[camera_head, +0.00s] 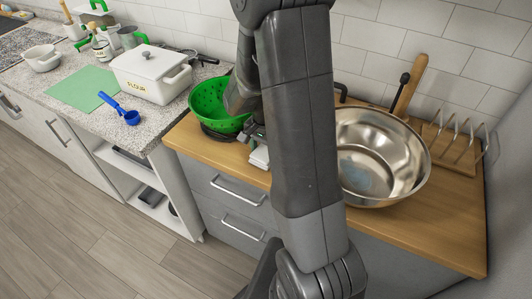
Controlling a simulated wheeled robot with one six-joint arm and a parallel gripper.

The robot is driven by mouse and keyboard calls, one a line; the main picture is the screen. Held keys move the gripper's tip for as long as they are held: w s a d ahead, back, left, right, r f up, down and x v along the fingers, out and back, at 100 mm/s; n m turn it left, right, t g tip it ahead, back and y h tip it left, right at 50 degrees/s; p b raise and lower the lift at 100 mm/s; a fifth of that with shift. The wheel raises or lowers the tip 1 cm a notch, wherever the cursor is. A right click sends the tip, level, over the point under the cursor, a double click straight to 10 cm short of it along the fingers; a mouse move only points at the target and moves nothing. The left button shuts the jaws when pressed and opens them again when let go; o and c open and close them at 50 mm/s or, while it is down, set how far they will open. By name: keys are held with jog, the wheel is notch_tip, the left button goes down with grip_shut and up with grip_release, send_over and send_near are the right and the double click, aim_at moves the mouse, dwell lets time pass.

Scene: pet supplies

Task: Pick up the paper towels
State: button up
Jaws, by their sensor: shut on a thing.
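My gripper (253,134) is partly in view beside the green colander, over the wooden counter, and mostly hidden by my own arm. It is shut on a small white thing (259,157), which looks like the paper towels. Only the left end of this white thing shows, just below the gripper near the counter's front edge. The rest is hidden behind my arm. I cannot tell whether it touches the counter.
A green colander (208,103) stands left of my gripper, and a large metal bowl (385,150) is right of my arm. A white flour box (150,72) and blue scoop (130,116) are on the left counter.

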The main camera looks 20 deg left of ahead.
jog(key=shift+r, duration=0.1)
notch_tip(320, 180, up, 10)
jog(key=shift+b, duration=0.4)
jog(key=shift+o, duration=0.5)
jog(key=shift+c, duration=0.2)
jog(key=shift+s, duration=0.1)
